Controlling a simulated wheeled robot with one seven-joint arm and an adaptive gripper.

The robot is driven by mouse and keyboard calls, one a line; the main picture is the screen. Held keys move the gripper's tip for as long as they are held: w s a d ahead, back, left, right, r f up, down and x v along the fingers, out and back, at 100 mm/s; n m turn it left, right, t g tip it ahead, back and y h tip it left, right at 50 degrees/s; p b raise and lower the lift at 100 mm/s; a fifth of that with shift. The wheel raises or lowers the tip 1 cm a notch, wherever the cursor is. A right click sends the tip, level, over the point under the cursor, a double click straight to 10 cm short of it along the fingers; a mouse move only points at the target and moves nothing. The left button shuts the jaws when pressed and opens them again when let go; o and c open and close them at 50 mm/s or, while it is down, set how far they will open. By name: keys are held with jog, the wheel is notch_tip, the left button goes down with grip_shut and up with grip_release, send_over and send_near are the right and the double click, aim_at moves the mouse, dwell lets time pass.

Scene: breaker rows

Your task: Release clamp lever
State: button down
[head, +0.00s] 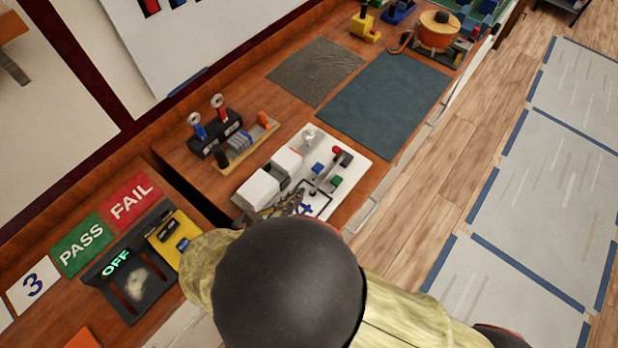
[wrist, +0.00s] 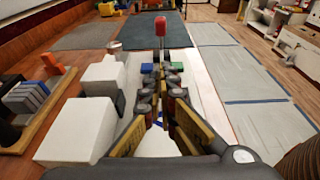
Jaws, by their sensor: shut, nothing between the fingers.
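The clamp lever with a red handle (wrist: 160,27) stands upright in the wrist view, straight beyond my fingertips. In the head view its red tip (head: 337,150) shows beside a dark block on the white fixture plate (head: 368,165). My gripper (wrist: 161,84) is shut and empty, pointing toward the lever. In the head view my gripper (head: 298,205) is low over the near part of the plate, apart from the red tip. My arm hides part of the plate, and my fingers hide the lever's base in the wrist view.
White blocks (wrist: 97,73) stand on the plate left of my gripper. Small blue (head: 318,169) and green (head: 336,181) blocks sit near the lever. A wooden rack (head: 262,134) stands at left. The teal mat (head: 385,105) beyond is clear.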

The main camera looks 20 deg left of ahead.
aim_at(322, 179)
jog(key=b+x, duration=0.2)
jog(key=x, duration=0.7)
jog(key=shift+w+d+f, duration=0.2)
jog(key=shift+d, duration=0.05)
jog(key=shift+w+d+r, duration=0.15)
jog(key=shift+w+r, duration=0.2)
jog(key=shift+w, duration=0.1)
jog(key=shift+w+d+r, duration=0.2)
jog(key=shift+w+r, duration=0.15)
jog(key=shift+w, duration=0.1)
jog(key=shift+w+d+r+b, duration=0.2)
jog(key=shift+w+r+b, duration=0.2)
jog(key=shift+w, duration=0.15)
jog(key=shift+r+p, duration=0.2)
jog(key=shift+p, duration=0.15)
jog(key=shift+w+r+g+p, duration=0.15)
jog(key=shift+g+p, duration=0.15)
jog(key=shift+p, duration=0.05)
jog(key=shift+d, duration=0.1)
